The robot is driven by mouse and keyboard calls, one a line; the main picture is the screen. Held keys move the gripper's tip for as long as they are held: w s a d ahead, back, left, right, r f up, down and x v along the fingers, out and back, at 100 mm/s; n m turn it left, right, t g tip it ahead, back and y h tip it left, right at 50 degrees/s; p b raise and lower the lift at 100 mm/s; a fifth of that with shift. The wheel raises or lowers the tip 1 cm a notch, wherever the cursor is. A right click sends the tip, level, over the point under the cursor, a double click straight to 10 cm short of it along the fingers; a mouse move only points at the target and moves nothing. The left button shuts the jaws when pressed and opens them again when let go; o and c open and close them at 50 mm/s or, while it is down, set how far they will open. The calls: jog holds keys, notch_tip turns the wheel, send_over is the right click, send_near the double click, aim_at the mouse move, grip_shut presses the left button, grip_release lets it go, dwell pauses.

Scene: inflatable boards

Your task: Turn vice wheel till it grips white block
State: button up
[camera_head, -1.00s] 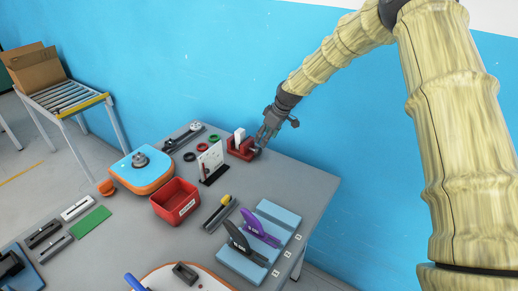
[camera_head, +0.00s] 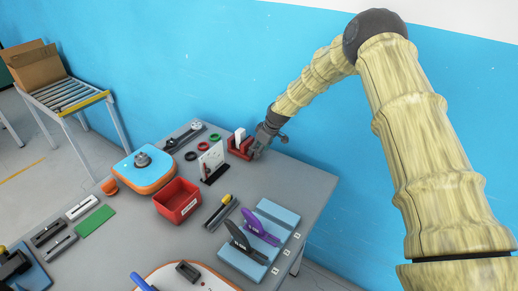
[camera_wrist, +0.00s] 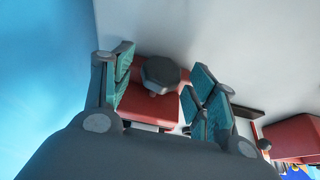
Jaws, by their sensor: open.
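The red vice (camera_head: 238,147) stands at the back of the table near the blue wall. The white block (camera_head: 239,135) stands upright in it; whether the jaws touch it is too small to tell. My gripper (camera_head: 256,152) is at the vice's right end. In the wrist view the dark grey vice wheel (camera_wrist: 160,72) sits between my gripper's (camera_wrist: 165,95) teal-padded fingers, with a gap on each side. The fingers are open. The red vice body (camera_wrist: 152,103) shows behind the wheel. The block is not clear in the wrist view.
A white board on a black stand (camera_head: 211,162) is just left of the vice. Green and dark rings (camera_head: 214,138) lie beyond it. A red bin (camera_head: 178,200) stands nearer. The table right of the vice is clear.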

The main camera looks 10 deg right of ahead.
jog(key=shift+c, duration=0.5)
jog(key=c, duration=1)
jog(key=shift+o, duration=0.2)
jog(key=shift+d+f+y+b, duration=0.1)
jog(key=shift+f+y+b, duration=0.2)
jog(key=shift+b, duration=0.45)
jog(key=shift+w+g+y+b, duration=0.1)
jog(key=shift+g+y+b, duration=0.3)
jog(key=shift+g+b, duration=0.3)
jog(key=shift+r+m+g+y+b, duration=0.2)
jog(key=shift+m+g+y+b, duration=0.1)
jog(key=shift+b, duration=0.35)
jog(key=shift+d, duration=0.1)
jog(key=o, duration=1.1)
jog(key=shift+c, duration=0.2)
